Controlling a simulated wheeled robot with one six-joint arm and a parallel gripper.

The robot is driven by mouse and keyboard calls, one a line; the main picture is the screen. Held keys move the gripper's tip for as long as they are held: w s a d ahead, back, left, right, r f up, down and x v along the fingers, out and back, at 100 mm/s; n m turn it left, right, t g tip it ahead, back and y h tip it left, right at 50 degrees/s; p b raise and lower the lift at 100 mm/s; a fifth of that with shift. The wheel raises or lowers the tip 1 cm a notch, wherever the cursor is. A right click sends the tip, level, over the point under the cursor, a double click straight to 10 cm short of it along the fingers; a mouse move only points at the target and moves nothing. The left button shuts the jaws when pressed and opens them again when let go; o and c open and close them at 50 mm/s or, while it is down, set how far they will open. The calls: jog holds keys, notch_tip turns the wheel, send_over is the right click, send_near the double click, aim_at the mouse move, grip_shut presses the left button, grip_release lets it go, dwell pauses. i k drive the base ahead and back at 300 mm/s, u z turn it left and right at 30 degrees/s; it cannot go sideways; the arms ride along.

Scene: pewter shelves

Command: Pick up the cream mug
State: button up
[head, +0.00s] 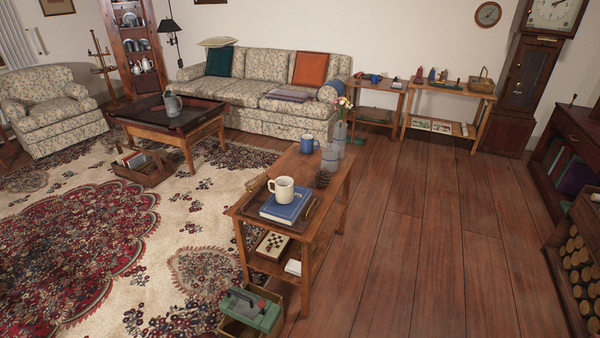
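The cream mug (283,190) stands upright on a blue book (287,207) at the near end of a narrow wooden table (331,183). Its handle points to the left. A small dark spiky object, perhaps a pinecone (322,179), sits behind it to the right. A blue mug (308,145) stands farther back on the same table. My gripper is not in view.
A vase with flowers (340,135) and a clear glass (330,157) stand at the table's far end. A crate with a green box (250,312) sits on the floor by its near end. Bare wooden floor (430,230) is open to the right.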

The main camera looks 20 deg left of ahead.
aim_at(284, 191)
jog(key=i, duration=2.55)
jog(key=u, duration=1.85)
